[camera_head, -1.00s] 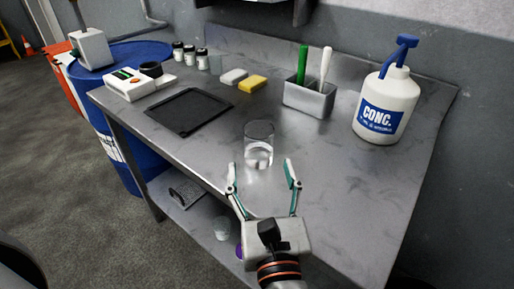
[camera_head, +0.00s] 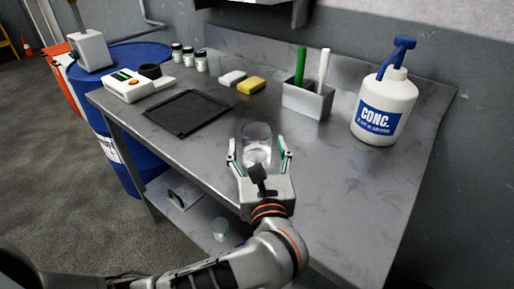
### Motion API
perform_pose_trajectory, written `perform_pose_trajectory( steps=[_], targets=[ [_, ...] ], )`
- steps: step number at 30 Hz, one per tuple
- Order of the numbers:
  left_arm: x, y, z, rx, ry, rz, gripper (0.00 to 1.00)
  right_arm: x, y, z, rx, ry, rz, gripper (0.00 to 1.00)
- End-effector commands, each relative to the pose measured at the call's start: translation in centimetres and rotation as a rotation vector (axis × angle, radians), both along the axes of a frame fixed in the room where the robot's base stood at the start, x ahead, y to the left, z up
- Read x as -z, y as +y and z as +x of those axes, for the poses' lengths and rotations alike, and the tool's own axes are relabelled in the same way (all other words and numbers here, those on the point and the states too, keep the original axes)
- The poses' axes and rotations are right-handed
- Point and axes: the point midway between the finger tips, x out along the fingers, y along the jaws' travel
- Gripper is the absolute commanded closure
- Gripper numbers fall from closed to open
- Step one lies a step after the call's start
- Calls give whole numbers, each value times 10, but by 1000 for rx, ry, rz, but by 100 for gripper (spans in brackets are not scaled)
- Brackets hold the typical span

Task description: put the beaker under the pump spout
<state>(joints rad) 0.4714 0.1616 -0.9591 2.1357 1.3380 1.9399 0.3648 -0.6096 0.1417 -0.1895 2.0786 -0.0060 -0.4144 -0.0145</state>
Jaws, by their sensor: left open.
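The clear glass beaker (camera_head: 257,136) stands upright on the metal bench, near the middle of its front part. My left gripper (camera_head: 260,150) is open, with one finger on each side of the beaker. I cannot tell whether the fingers touch the glass. The gripper's palm hides part of the beaker's base. The pump bottle (camera_head: 385,106), white with a blue CONC. label, stands at the right back of the bench. Its blue pump head and spout (camera_head: 402,45) are on top. My right gripper is out of view.
A grey holder (camera_head: 307,101) with a green and a white handle stands between beaker and bottle, further back. A black tray (camera_head: 187,112), a yellow sponge (camera_head: 251,85) and small jars (camera_head: 189,57) are to the left. The bench top right of the beaker is clear.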

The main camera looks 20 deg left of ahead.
Motion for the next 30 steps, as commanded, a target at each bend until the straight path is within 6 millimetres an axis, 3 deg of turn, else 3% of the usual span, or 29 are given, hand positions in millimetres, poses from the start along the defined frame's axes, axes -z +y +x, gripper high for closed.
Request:
perform_pose_trajectory(
  steps=[4, 12, 18, 21, 30],
  targets=[
    [1, 7, 14, -1, 0, 2, 33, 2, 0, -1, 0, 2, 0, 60],
    [1, 8, 16, -1, 1, 0, 33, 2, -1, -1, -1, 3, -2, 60],
    [1, 8, 16, -1, 1, 0, 80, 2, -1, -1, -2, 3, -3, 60],
    [0, 8, 16, 0, 0, 0, 84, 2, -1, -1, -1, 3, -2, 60],
    [-1, 8, 16, -1, 0, -1, 84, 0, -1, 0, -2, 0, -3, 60]
  ],
)
